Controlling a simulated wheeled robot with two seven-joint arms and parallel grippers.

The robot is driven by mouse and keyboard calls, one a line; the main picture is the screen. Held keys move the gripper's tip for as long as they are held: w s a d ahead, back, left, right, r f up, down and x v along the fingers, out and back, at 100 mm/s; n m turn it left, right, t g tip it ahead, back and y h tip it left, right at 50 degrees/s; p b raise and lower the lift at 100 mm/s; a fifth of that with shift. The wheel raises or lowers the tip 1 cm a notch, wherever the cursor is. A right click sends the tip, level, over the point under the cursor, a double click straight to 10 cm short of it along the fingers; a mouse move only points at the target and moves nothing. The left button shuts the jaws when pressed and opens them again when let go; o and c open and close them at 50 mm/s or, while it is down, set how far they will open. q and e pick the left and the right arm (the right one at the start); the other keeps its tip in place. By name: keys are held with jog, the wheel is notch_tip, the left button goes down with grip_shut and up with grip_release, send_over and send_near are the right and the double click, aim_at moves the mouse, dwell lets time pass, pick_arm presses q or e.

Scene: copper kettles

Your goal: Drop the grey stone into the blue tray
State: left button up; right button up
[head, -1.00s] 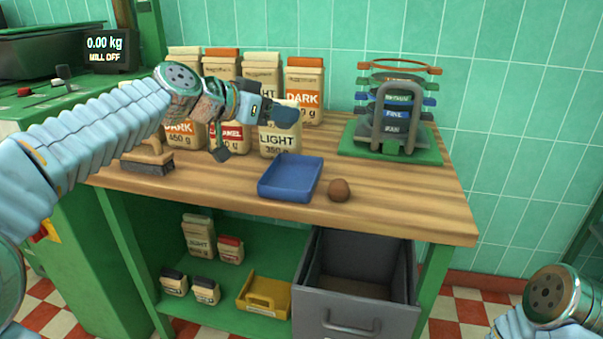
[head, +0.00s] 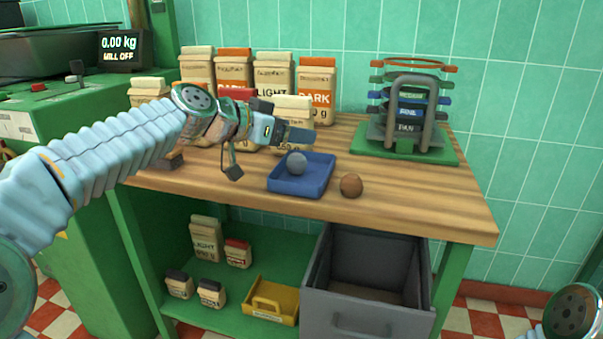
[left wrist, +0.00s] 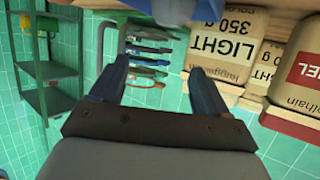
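The grey stone (head: 297,163) shows inside the outline of the blue tray (head: 322,184), towards its back left. I cannot tell for sure whether it rests on the tray floor. The tray sits on the wooden bench near its front edge. My left gripper (head: 299,136) is above and behind the tray, clear of the stone. In the left wrist view its two fingers (left wrist: 160,68) are spread with nothing between them. My right gripper is out of view; only part of my right arm shows at the lower right.
A brown egg-like stone (head: 351,186) lies just right of the tray. Paper bags (head: 317,90) stand behind my left gripper. A green rack with stacked sieves (head: 405,125) stands at the back right. An open grey drawer (head: 360,322) is below; bench space at right is clear.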

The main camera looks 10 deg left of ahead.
pick_arm(q)
jog(key=shift+a, duration=0.1)
jog(key=b+v, duration=0.1)
jog(key=v, duration=1.2)
jog(key=shift+s+b, duration=0.3)
jog(key=shift+b, duration=0.1)
jog(key=shift+a+r, duration=0.15)
jog(key=shift+a, duration=0.05)
